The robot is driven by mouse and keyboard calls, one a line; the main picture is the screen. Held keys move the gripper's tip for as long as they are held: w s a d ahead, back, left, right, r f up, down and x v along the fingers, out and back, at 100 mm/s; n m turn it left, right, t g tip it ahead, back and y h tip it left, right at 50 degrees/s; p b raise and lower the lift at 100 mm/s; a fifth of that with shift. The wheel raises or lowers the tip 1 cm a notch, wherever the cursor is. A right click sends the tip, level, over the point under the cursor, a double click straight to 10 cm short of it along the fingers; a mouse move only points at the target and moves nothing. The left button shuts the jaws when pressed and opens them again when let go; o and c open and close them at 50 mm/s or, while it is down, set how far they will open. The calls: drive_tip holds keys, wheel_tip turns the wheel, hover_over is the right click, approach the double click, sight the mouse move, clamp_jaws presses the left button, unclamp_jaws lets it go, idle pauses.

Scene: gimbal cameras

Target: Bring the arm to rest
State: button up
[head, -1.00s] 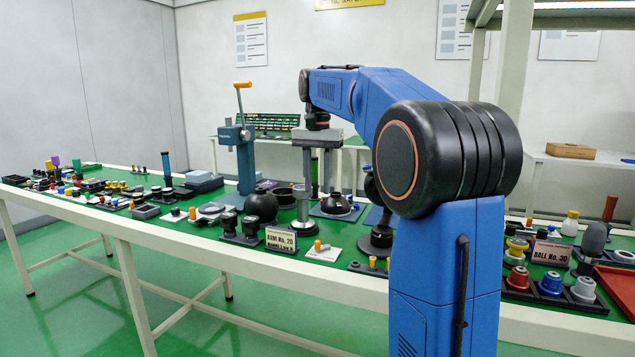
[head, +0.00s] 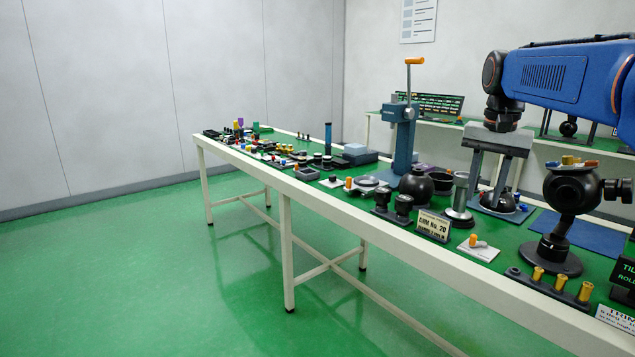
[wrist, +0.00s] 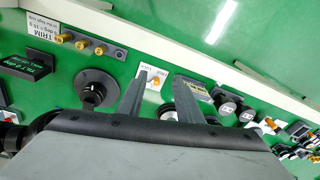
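My gripper (head: 489,190) hangs from my blue arm at the right of the head view, pointing down over the green-topped table (head: 335,209). Its two grey fingers are apart with nothing between them. In the wrist view the gripper (wrist: 161,76) also shows open, its fingertips above the table near a white card with an orange peg (wrist: 155,82). Whether the fingertips touch anything below is hard to tell.
A blue press with an orange handle (head: 404,135) stands left of my gripper. A black ball mount (head: 570,195) stands to its right. The "ARM No. 20" sign (head: 433,225) and several small parts crowd the table. The green floor (head: 180,290) at left is clear.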

drive_tip(key=s+a+f+n+t, duration=0.2)
drive_tip(key=s+a+f+n, duration=0.1)
drive_tip(key=s+f, duration=0.8)
drive_tip(key=s+a+f+n+t, duration=0.1)
drive_tip(key=s+a+f+n, duration=0.3)
drive_tip(key=s+f, duration=0.7)
drive_tip(key=s+a, duration=0.2)
drive_tip(key=s, duration=0.2)
drive_tip(key=shift+a+f+n+t, duration=0.15)
drive_tip(key=shift+n+t, duration=0.15)
drive_tip(key=shift+t, duration=0.1)
